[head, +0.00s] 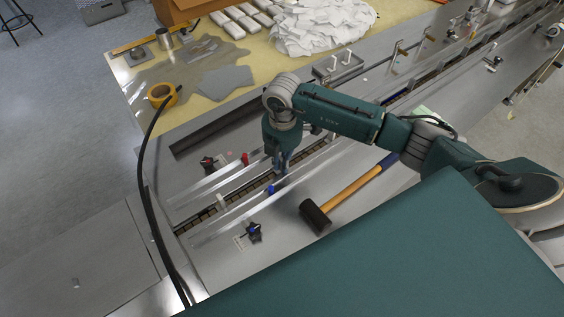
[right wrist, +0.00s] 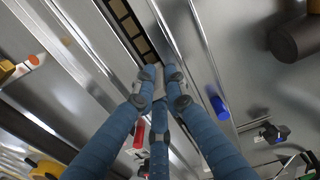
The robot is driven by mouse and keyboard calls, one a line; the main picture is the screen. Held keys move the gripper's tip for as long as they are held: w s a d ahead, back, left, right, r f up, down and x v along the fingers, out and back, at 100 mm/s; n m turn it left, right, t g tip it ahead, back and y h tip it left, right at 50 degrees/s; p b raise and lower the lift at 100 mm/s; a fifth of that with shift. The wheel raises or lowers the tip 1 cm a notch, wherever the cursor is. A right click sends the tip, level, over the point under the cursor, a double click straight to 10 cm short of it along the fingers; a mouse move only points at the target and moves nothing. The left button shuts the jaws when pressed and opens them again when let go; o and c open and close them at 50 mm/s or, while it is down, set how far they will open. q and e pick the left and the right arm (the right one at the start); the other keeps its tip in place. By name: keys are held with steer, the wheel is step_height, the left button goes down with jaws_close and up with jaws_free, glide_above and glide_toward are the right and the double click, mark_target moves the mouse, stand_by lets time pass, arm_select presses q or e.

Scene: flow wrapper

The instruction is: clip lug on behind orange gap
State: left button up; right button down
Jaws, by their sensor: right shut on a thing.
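My right gripper (head: 281,163) points down over the long slot that holds the dark chain (head: 250,190). In the right wrist view its blue fingers (right wrist: 154,84) are closed together around a small grey piece, probably the lug (right wrist: 158,80), mostly hidden by the fingertips. The chain (right wrist: 132,32) shows beyond the fingertips as a dark track with tan segments. I cannot tell whether the piece touches the chain. A small pale peg (head: 221,202) stands at the chain nearer the left end. No orange gap can be made out on the chain. My left gripper is out of view.
A blue peg (head: 270,190) and a red peg (head: 245,158) stand either side of the slot. A hammer (head: 316,215) and a black star knob (head: 254,232) are on the near side. Metal rails flank the chain. An orange tape roll (head: 162,95) lies on the far table.

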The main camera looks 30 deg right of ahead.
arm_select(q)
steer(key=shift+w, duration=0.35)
arm_select(e)
steer(key=shift+s+f, duration=0.3)
steer(key=shift+f, duration=0.05)
steer(key=c, duration=1.7)
jaws_free()
steer(key=shift+s, duration=0.1)
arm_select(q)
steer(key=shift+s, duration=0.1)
arm_select(e)
steer(key=shift+w+r, duration=0.1)
steer(key=shift+w, duration=0.1)
steer(key=shift+w+r, duration=0.1)
steer(key=shift+r, duration=0.2)
step_height(320, 180, up, 12)
steer(key=shift+f, duration=0.25)
steer(key=shift+s, duration=0.2)
